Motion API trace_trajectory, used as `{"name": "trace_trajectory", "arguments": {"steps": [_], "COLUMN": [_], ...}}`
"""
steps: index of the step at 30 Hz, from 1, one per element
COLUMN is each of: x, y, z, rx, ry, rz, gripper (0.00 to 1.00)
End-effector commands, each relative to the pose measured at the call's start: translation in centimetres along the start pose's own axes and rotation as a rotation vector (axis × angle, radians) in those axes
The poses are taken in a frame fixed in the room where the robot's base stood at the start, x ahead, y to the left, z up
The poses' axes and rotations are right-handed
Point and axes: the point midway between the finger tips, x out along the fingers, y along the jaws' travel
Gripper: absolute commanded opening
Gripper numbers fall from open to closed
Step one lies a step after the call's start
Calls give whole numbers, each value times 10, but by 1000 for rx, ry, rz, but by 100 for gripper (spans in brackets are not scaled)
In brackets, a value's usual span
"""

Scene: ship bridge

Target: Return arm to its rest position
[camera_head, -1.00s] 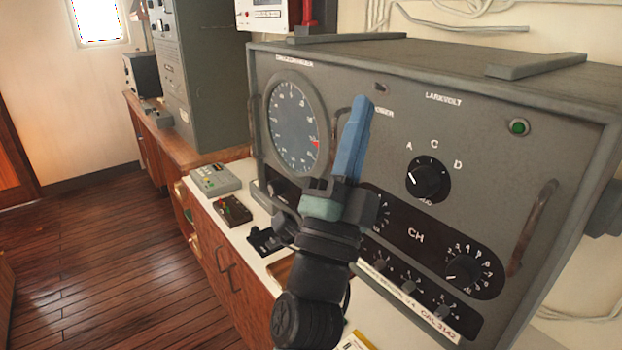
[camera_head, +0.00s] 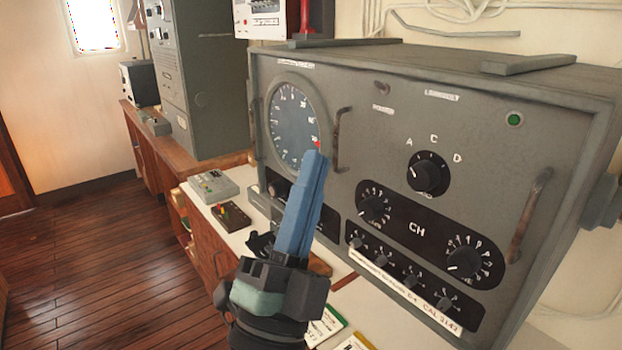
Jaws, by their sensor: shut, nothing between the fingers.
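My gripper (camera_head: 313,158) has blue fingers that are shut with nothing between them. It points up and slightly right in front of the grey instrument panel (camera_head: 400,110). Its fingertips overlap the lower right edge of the round gauge (camera_head: 295,120) in the picture. I cannot tell the exact gap between the fingertips and the panel. My dark wrist runs down out of the bottom of the picture and hides part of the white counter.
The white counter (camera_head: 243,237) carries small control boxes (camera_head: 213,186) left of my gripper and booklets (camera_head: 325,325) near the bottom. Handles (camera_head: 530,220) stick out of the panel. A grey cabinet (camera_head: 205,80) stands behind. The wooden floor (camera_head: 90,250) at left is clear.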

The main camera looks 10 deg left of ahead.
Motion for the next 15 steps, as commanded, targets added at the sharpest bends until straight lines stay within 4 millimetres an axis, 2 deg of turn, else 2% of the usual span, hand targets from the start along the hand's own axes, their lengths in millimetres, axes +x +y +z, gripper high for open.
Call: {"name": "trace_trajectory", "arguments": {"steps": [8,11,15], "x": [2,14,44], "y": [-2,-20,-68], "z": [-1,-8,-27], "rx": [-4,-46,-213], "ry": [1,-10,-51], "rz": [-7,-54,-175], "gripper": [0,0,0]}}
